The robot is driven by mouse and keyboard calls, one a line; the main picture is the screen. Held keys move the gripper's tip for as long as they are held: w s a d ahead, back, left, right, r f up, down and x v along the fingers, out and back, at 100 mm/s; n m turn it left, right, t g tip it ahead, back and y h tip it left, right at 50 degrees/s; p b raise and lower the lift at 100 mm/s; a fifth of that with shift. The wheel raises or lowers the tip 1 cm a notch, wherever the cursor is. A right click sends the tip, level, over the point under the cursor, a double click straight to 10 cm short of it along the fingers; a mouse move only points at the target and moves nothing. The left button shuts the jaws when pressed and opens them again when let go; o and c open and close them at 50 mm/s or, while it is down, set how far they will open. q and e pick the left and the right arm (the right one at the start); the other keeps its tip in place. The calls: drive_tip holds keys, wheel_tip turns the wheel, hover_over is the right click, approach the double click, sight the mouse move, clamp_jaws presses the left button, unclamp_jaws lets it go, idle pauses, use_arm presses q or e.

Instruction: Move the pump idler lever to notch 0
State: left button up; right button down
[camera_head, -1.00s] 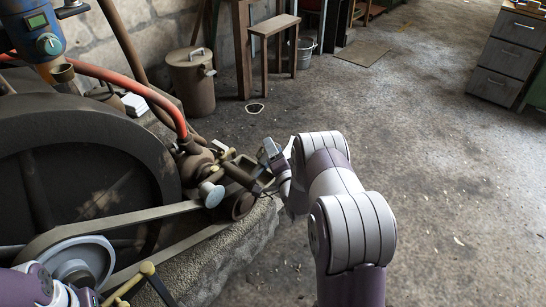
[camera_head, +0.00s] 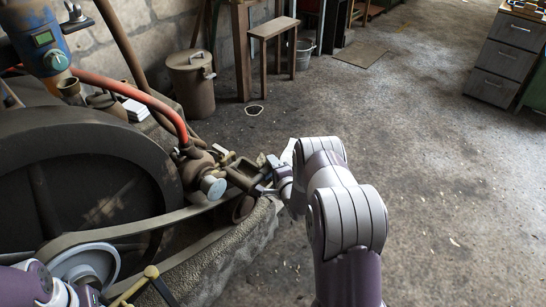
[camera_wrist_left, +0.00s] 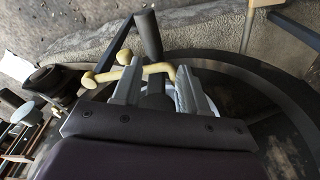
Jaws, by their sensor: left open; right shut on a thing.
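My right gripper (camera_head: 268,178) is shut on a small dark part at the right end of the pump assembly, seemingly the pump idler lever; my fingers and arm partly hide it. A dark idler pulley (camera_head: 242,208) sits just below, beside the belt (camera_head: 165,222). A pale round pump cap (camera_head: 214,187) is left of the gripper. Notch marks cannot be made out. My left gripper (camera_wrist_left: 160,92) is open in the left wrist view. Its fingers are on either side of a yellow bar (camera_wrist_left: 150,70) and a dark cylindrical handle (camera_wrist_left: 148,35); whether they touch is unclear.
A large dark flywheel (camera_head: 105,165) and a white pulley (camera_head: 85,265) fill the left. A red hose (camera_head: 140,92) arches above the pump. The stone plinth (camera_head: 235,255) ends below the pulley. Open concrete floor (camera_head: 440,150) lies to the right.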

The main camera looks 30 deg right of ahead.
drive_tip(key=c, duration=0.8)
unclamp_jaws()
drive_tip(key=shift+f, duration=0.15)
drive_tip(key=shift+s, duration=0.15)
drive_tip(key=p+v, duration=0.5)
drive_tip(key=v, duration=0.7)
drive_tip(key=shift+s+a, duration=0.15)
drive_tip(key=shift+s, duration=0.1)
